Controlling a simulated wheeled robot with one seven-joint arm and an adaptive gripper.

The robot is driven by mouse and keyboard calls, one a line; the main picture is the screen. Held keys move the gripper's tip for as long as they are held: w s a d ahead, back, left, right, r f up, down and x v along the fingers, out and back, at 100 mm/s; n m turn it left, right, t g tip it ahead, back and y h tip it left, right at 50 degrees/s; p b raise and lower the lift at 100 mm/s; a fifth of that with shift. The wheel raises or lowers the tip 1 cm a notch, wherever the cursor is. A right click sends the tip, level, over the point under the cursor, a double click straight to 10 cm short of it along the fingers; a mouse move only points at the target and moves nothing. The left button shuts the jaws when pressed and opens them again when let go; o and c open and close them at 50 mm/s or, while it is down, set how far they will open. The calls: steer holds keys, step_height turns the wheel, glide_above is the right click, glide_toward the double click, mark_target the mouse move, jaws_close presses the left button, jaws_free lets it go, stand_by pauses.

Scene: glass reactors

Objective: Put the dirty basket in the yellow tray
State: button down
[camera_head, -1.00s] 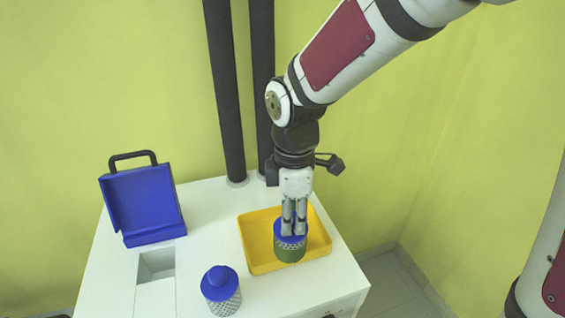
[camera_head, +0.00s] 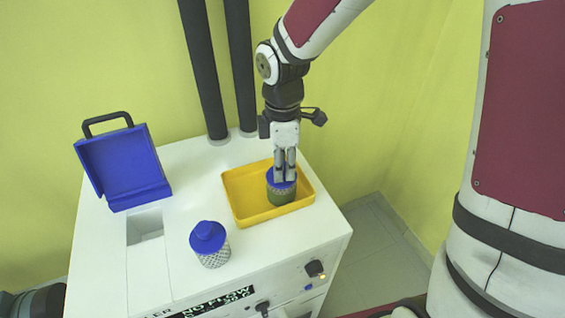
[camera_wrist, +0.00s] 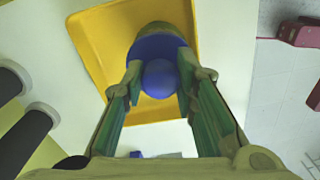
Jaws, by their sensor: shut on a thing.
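The dirty basket (camera_head: 281,195) has a blue lid and a dark green-brown body. My gripper (camera_head: 285,175) points down and is shut on the blue knob of its lid. The basket is upright within the outline of the yellow tray (camera_head: 236,207), toward its right half. I cannot tell whether its base touches the tray floor. In the wrist view, the fingers (camera_wrist: 160,85) flank the round blue knob of the basket lid (camera_wrist: 150,46), with the yellow tray (camera_wrist: 95,50) around it.
A second basket with a blue top and pale mesh body (camera_head: 212,252) stands on the white machine top (camera_head: 185,210) front-left of the tray. An open blue case (camera_head: 125,170) stands at the left, near a square recess (camera_head: 146,226). Two dark pipes (camera_head: 202,80) rise behind.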

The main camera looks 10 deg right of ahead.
steer(key=c, duration=1.3)
jaws_free()
steer(key=shift+f, duration=0.1)
step_height(320, 180, up, 12)
steer(key=shift+r, duration=0.25)
steer(key=s+d+r+m+t, duration=0.2)
steer(key=s+d+m, duration=0.3)
steer(key=s+m, duration=0.4)
steer(key=s+d+r+m+t, duration=0.3)
steer(key=s+d+r+m, duration=0.1)
steer(key=s+m, duration=0.4)
steer(key=shift+s+d+r+m, duration=0.3)
steer(key=shift+s+d+m, duration=0.15)
steer(key=shift+s, duration=0.2)
